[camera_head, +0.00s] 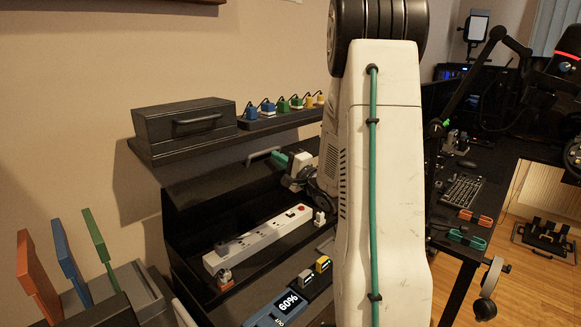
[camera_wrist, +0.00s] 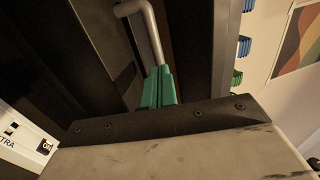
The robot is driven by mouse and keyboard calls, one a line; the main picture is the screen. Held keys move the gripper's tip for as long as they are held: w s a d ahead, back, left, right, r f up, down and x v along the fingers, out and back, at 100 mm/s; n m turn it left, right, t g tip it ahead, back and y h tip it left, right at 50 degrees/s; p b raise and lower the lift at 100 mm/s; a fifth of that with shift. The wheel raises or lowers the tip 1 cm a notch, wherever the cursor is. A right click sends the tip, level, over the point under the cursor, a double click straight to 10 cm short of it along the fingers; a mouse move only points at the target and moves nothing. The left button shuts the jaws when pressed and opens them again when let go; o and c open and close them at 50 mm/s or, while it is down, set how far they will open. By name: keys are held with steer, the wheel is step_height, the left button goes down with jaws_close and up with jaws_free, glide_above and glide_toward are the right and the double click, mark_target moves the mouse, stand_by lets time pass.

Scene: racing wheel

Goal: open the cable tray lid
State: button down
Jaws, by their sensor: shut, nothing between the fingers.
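The black cable tray lid (camera_head: 222,183) is raised and tilted up at the back of the black tray, below the wall shelf. Its grey bar handle (camera_head: 262,155) is at the lid's upper edge. The tray is uncovered enough to show a white power strip (camera_head: 257,240) inside. My gripper (camera_head: 279,160) has green fingers and is close to the handle's right end. In the wrist view the shut fingers (camera_wrist: 159,75) lie at the handle's bent bar (camera_wrist: 146,30), with nothing held between them. I cannot tell whether they touch it.
The shelf (camera_head: 228,139) above carries a black box (camera_head: 185,122) with a handle and a row of coloured plugs (camera_head: 283,106). At the left front stand orange, blue and green upright pieces (camera_head: 66,253). The desk with a keyboard (camera_head: 461,190) is to the right.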

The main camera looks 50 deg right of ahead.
mark_target(265, 158)
steer(key=shift+w+r, duration=0.1)
steer(key=shift+w, duration=0.55)
steer(key=w+r, duration=0.1)
steer(key=w, duration=0.1)
steer(key=w+r, duration=0.1)
steer(key=w, duration=0.1)
steer(key=w+r, duration=0.1)
steer(key=w, duration=0.1)
steer(key=shift+w+d+r, duration=0.2)
steer(key=shift+w+r, duration=0.05)
steer(key=shift+r, duration=0.1)
steer(key=shift+s, duration=0.1)
steer(key=shift+s, duration=0.4)
steer(key=r+v, duration=0.2)
steer(key=v, duration=1)
steer(key=shift+s+r, duration=0.65)
